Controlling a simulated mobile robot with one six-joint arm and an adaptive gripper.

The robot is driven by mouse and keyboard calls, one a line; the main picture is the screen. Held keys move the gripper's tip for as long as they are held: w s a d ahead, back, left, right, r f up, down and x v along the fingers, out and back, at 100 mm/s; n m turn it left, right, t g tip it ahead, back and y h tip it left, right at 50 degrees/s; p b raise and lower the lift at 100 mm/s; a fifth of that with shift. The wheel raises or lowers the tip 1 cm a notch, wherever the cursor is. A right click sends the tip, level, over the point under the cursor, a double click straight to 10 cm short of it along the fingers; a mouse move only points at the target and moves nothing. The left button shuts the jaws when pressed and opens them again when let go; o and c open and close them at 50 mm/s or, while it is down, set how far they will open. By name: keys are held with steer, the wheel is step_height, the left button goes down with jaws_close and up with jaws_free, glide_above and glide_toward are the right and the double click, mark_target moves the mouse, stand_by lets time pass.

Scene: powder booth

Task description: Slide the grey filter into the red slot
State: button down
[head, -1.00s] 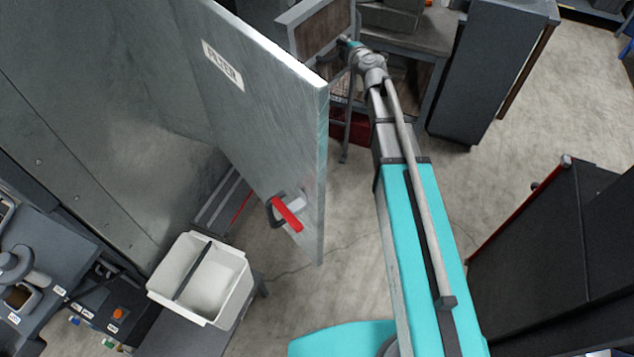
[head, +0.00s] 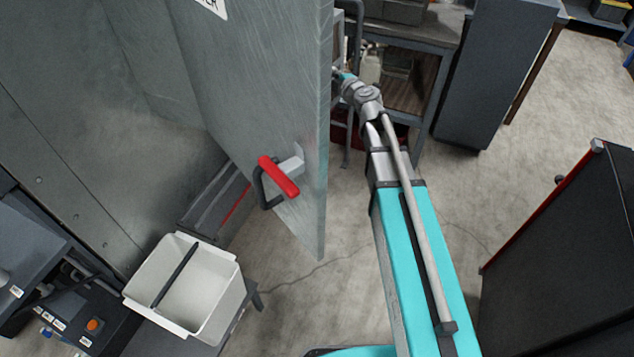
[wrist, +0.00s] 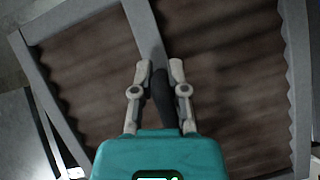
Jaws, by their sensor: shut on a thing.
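In the wrist view, my gripper (wrist: 160,80) is shut on the dark handle of the grey filter (wrist: 148,30). The filter has a grey frame and brown pleated panels, and fills most of that view. In the head view, my gripper (head: 341,76) is just past the edge of the grey door, its fingertips hard to see. The door hides most of the filter there. A grey channel with a red strip (head: 236,206), apparently the red slot, lies low behind the door, left of the red handle. The door covers part of it.
The open grey door (head: 260,100), with a red handle (head: 279,177), stands between my arm and the channel. A white bin (head: 215,300) is at lower left. A workbench (head: 430,40) and dark cabinets (head: 570,250) stand right. Floor between is clear.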

steer(key=s+a+f+y+b, duration=0.1)
steer(key=s+f+b, duration=0.2)
steer(key=f+b, duration=0.7)
steer(key=s+a+f+n+g+b, duration=0.1)
steer(key=s+a+f+b, duration=0.1)
steer(key=f+b, duration=0.9)
steer(key=s+a+f+y+b, duration=0.1)
steer(key=s+f+b, duration=0.3)
steer(key=f+b, duration=0.6)
steer(key=shift+s+a+f+n+y, duration=0.3)
steer(key=shift+s+a+f, duration=0.05)
steer(key=shift+a+f, duration=0.35)
steer(key=shift+a, duration=0.15)
steer(key=w+a, duration=0.3)
steer(key=a, duration=0.8)
steer(key=w+a, duration=0.3)
steer(key=a, duration=0.8)
steer(key=w+a+b, duration=0.1)
steer(key=w+a, duration=0.3)
steer(key=a, duration=0.8)
steer(key=shift+f, duration=0.45)
steer(key=shift+s+a, duration=0.1)
steer(key=shift+a, duration=0.05)
